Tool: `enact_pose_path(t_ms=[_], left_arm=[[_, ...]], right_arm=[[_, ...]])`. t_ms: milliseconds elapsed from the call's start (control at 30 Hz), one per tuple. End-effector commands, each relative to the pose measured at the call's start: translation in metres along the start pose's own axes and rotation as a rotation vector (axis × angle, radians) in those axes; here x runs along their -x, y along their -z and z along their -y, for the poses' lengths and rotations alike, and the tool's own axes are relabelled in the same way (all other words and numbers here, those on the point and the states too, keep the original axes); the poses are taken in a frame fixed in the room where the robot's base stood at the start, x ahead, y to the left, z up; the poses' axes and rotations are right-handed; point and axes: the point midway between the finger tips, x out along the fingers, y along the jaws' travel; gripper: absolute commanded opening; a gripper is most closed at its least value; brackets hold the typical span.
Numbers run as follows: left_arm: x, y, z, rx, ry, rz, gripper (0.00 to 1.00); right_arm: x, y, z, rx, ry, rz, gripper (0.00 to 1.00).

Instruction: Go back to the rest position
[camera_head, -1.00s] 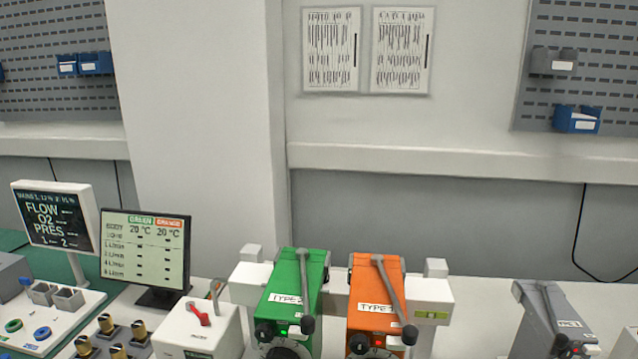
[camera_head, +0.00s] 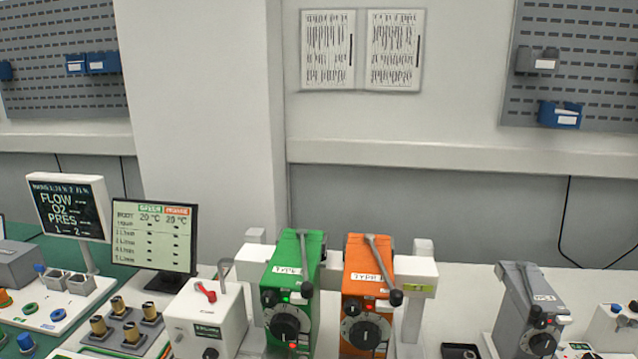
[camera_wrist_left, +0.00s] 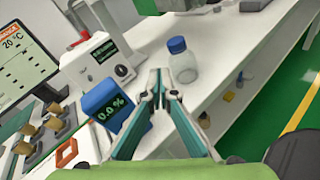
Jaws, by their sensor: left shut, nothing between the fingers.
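My left gripper (camera_wrist_left: 163,88) shows in the left wrist view, its fingers shut with nothing between them. It appears beside a blue box reading 0.0 % (camera_wrist_left: 104,104) and a clear bottle with a blue cap (camera_wrist_left: 183,62), with no visible grip on either. The left gripper is not in the head view. My right gripper is in neither view. In the head view a green vaporizer (camera_head: 301,277) and an orange vaporizer (camera_head: 357,273) stand side by side on a white mount.
A grey vaporizer (camera_head: 513,300) stands apart at the right. At the left are a FLOW screen (camera_head: 65,208), a temperature screen (camera_head: 154,237) and a white box with a red lever (camera_head: 210,312). In the wrist view green floor (camera_wrist_left: 275,70) lies beyond the counter edge.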

Motion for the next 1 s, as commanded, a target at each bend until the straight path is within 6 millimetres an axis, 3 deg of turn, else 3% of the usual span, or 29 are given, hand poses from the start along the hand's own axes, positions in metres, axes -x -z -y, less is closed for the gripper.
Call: enact_pose_path(t_ms=[267, 400, 600, 800, 1000], left_arm=[[-0.023, 0.031, 0.079, -0.412, 0.222, -0.139, 0.0], [-0.029, 0.055, 0.131, -0.757, 0.417, -0.215, 0.0], [-0.02, 0.084, 0.182, -1.251, 0.717, -0.28, 0.0], [0.0, 0.099, 0.198, -1.67, 1.004, -0.313, 0.0], [0.019, 0.101, 0.196, -1.926, 1.222, -0.334, 0.0]], right_arm=[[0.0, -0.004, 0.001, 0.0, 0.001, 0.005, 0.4], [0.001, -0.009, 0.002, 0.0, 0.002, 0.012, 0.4], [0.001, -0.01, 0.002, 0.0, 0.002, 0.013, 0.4], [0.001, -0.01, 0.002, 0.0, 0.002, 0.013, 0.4], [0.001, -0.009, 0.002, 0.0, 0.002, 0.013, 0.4]])
